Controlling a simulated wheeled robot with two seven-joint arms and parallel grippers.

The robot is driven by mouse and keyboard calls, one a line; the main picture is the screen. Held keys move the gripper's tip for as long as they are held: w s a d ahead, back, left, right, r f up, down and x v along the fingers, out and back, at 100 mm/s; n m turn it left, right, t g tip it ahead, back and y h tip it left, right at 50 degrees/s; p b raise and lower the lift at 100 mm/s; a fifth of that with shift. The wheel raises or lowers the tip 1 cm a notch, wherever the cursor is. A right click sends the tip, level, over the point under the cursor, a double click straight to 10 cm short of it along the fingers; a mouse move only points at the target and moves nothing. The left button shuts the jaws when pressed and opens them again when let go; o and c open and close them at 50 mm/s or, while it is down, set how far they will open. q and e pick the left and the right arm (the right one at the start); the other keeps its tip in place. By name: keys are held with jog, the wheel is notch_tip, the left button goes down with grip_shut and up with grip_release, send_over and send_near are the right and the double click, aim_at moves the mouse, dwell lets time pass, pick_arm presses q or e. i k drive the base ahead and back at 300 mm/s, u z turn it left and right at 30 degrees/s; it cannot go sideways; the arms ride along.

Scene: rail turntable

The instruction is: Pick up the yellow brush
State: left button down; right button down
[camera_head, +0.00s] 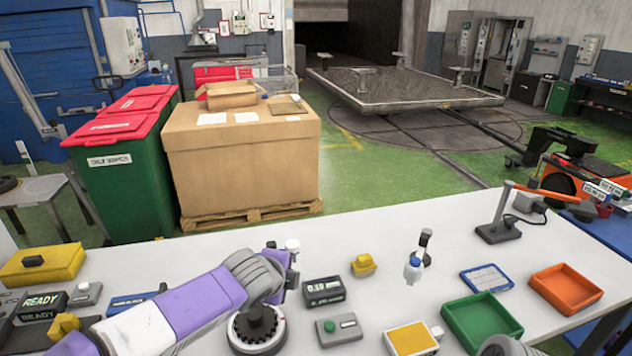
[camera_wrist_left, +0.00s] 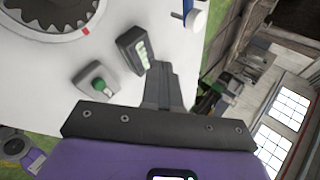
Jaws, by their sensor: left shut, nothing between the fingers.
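A small yellow piece (camera_head: 363,266), perhaps the yellow brush, lies on the white table right of centre in the head view. It is too small to tell its bristles. My left gripper (camera_head: 291,272) is to its left, apart from it, near a black display box. In the left wrist view the fingers (camera_wrist_left: 165,85) are together with nothing between them, and no yellow piece shows there. My right gripper is out of view.
Near the left gripper are the display box (camera_head: 324,291), a green-button box (camera_head: 339,329) and a round dial (camera_head: 257,331). A green tray (camera_head: 482,322), an orange tray (camera_head: 566,290) and a lamp stand (camera_head: 498,230) are to the right. A yellow case (camera_head: 40,265) is far left.

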aim_at(365, 263)
jog(key=k, duration=1)
